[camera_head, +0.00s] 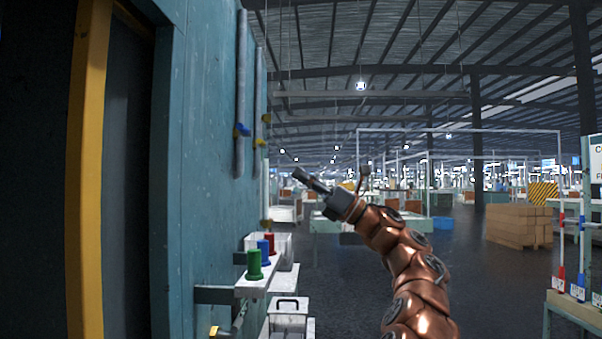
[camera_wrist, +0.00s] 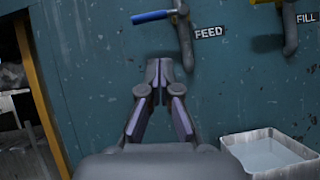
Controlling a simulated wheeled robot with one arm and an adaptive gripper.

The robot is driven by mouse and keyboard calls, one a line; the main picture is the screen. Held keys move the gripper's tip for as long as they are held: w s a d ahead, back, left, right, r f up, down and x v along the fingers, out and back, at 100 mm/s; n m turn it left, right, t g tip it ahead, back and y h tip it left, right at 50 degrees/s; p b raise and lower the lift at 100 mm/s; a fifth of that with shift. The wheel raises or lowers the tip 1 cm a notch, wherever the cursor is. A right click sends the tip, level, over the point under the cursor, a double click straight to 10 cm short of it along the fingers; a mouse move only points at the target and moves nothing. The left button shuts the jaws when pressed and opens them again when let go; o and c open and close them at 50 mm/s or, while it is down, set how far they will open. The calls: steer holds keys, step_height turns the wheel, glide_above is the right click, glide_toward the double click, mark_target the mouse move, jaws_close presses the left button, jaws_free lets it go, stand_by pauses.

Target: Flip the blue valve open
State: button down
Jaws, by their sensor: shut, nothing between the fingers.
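The blue valve (camera_head: 242,130) sits on a grey vertical pipe (camera_head: 241,70) on the teal wall. In the wrist view its blue handle (camera_wrist: 153,16) points left from the pipe, close to level, beside a FEED label (camera_wrist: 209,32). My gripper (camera_head: 298,173) is in front of the wall, to the right of and lower than the valve in the head view. In the wrist view my gripper (camera_wrist: 160,68) is shut and empty, with its fingertips below the handle and apart from it.
A second pipe with a yellow valve (camera_head: 260,142) stands beside the first; its label reads FILL (camera_wrist: 307,17). A yellow-framed doorway (camera_head: 88,170) is left.

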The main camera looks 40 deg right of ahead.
mark_target(241, 130)
steer(key=w+a+r+n+g+y+p, duration=0.1)
steer(key=w+a+r+n+y+p, duration=0.1)
steer(key=w+a+r, duration=0.5)
steer(key=shift+w+a+r+n+g+p, duration=0.3)
steer(key=shift+w+a+p, duration=0.35)
steer(key=shift+w+a, duration=0.05)
